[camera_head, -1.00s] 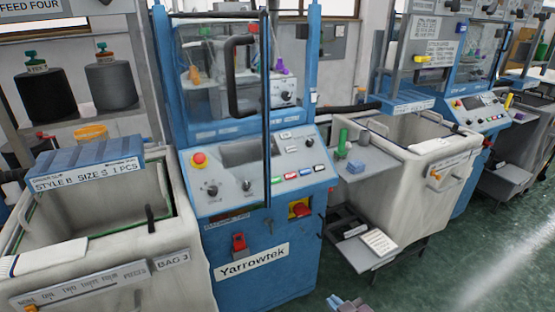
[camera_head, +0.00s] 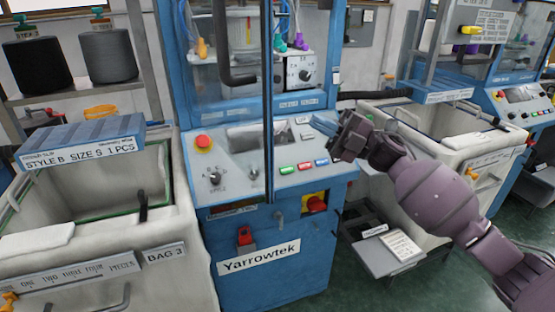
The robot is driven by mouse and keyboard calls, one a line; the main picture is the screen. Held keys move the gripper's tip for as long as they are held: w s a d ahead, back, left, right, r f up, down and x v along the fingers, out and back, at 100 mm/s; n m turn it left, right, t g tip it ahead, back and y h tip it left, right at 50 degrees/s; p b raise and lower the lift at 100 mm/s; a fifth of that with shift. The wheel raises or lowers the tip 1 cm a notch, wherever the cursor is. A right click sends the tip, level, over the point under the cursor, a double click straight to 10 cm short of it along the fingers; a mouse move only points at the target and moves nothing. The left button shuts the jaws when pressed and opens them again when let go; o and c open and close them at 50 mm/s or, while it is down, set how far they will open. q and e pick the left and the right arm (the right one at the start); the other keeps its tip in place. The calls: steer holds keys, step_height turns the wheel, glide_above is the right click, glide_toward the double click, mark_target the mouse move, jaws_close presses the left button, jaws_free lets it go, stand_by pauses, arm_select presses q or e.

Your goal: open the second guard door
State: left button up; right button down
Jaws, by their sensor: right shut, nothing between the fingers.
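The blue Yarrowtek machine (camera_head: 268,290) stands in the middle with a clear guard in its upper part. A black guard door handle (camera_head: 222,45) shows there, with a dark upright door edge (camera_head: 268,110) to its right. That edge runs down in front of the control panel (camera_head: 225,165), so the door looks swung out toward me; how far is hard to tell. My right gripper (camera_head: 326,127) is shut and empty at the panel's right end, right of the door edge and apart from the handle. My left gripper is not in view. No label shows which door is second.
Another bin (camera_head: 480,150) and a second blue machine (camera_head: 515,80) stand at the right. A red emergency button (camera_head: 203,141) and a red rotary switch (camera_head: 316,204) are on the middle machine.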

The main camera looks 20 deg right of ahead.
steer(key=s+d+n+g+h, duration=0.1)
steer(key=s+n+g+h, duration=0.3)
steer(key=n+g, duration=0.55)
steer(key=m+g+p, duration=0.1)
steer(key=g, duration=0.1)
glide_toward(265, 160)
steer(key=x, duration=0.6)
steer(key=shift+w+a+f, duration=0.2)
steer(key=shift+w+f, duration=0.05)
steer(key=shift+w, duration=0.15)
steer(key=shift+a, duration=0.35)
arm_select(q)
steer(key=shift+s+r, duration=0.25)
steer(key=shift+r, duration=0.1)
arm_select(e)
steer(key=shift+a, duration=0.1)
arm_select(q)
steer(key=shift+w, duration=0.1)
arm_select(e)
steer(key=shift+m, duration=0.25)
